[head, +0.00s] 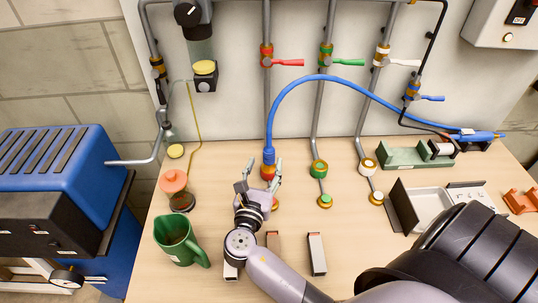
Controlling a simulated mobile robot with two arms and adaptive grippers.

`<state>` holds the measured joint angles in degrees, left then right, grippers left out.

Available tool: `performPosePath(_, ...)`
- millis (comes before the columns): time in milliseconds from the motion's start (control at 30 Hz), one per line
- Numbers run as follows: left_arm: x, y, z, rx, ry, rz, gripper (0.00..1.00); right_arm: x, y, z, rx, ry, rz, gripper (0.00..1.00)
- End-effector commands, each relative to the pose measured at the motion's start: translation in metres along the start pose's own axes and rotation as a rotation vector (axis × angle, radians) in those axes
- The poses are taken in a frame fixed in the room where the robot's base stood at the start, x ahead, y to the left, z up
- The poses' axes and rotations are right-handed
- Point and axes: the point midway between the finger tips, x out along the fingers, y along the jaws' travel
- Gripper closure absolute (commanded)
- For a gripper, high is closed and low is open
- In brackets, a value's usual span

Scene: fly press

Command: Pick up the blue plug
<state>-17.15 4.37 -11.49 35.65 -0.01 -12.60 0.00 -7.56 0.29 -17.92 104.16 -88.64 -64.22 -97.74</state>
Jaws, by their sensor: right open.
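The blue plug (268,157) is at the lower left end of a curved blue hose (345,83). It stands roughly upright over a red and orange fitting (267,172) near the back of the table. My right gripper (264,165) reaches up from below, open, with one finger on each side of the plug and fitting in the picture. I see no clear contact, and the exact depth between fingers and plug is hard to tell. The gripper partly hides the fitting's lower part. My left gripper is not in view.
A green jug (177,240) and an orange-topped jar (175,188) stand to the left. A blue nozzle-like tool (476,136) lies at the hose's right end. A metal tray (432,207) is at right. Pipes with coloured valves line the wall.

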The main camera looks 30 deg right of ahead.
Motion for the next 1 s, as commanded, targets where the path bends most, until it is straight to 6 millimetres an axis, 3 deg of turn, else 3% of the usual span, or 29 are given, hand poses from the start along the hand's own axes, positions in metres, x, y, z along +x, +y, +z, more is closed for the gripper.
performPosePath(100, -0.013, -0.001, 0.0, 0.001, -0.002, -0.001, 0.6, 0.02, -0.001, 0.008, -0.001, -0.004, -0.002, 0.49)
performPosePath(233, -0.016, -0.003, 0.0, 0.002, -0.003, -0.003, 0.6, 0.037, -0.001, 0.005, 0.0, -0.002, 0.0, 0.49)
performPosePath(567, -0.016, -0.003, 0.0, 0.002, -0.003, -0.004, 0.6, 0.044, -0.001, 0.003, 0.002, -0.001, -0.001, 0.5)
performPosePath(1000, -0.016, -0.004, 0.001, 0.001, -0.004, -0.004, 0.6, 0.043, -0.001, 0.003, 0.001, -0.001, -0.001, 0.79)
